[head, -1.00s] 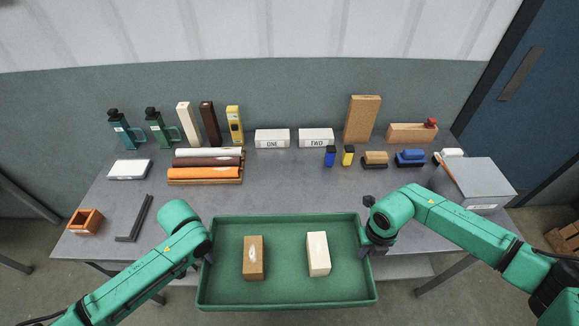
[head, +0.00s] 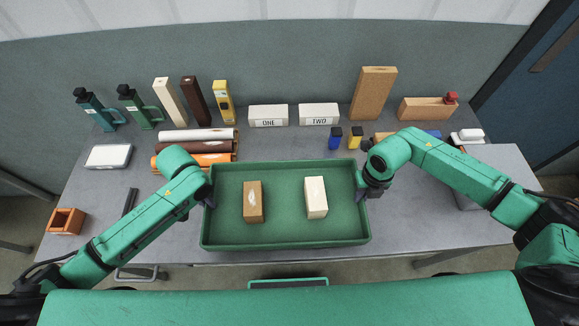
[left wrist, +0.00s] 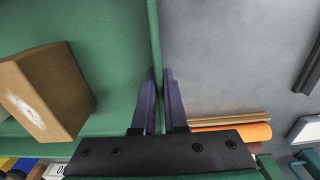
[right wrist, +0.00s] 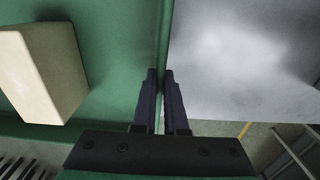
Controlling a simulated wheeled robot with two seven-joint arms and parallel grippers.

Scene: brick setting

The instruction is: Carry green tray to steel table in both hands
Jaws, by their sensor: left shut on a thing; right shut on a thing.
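The green tray (head: 285,238) is held level between my two arms, over the front part of the grey table in the head view. A brown brick (head: 253,201) stands in its left half and a cream brick (head: 316,197) in its right half. My left gripper (head: 208,196) is shut on the tray's left wall; the left wrist view shows the wall between its fingers (left wrist: 159,90). My right gripper (head: 362,186) is shut on the right wall, as the right wrist view shows between its fingers (right wrist: 161,88). I cannot tell whether the tray touches the table.
The steel table (head: 100,215) carries rolls (head: 195,145) just behind the tray. Blocks labelled ONE (head: 268,116) and TWO (head: 319,114) stand farther back. An orange box (head: 67,222) is at the left, a grey box (head: 500,165) at the right. Table on both sides of the tray is partly clear.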

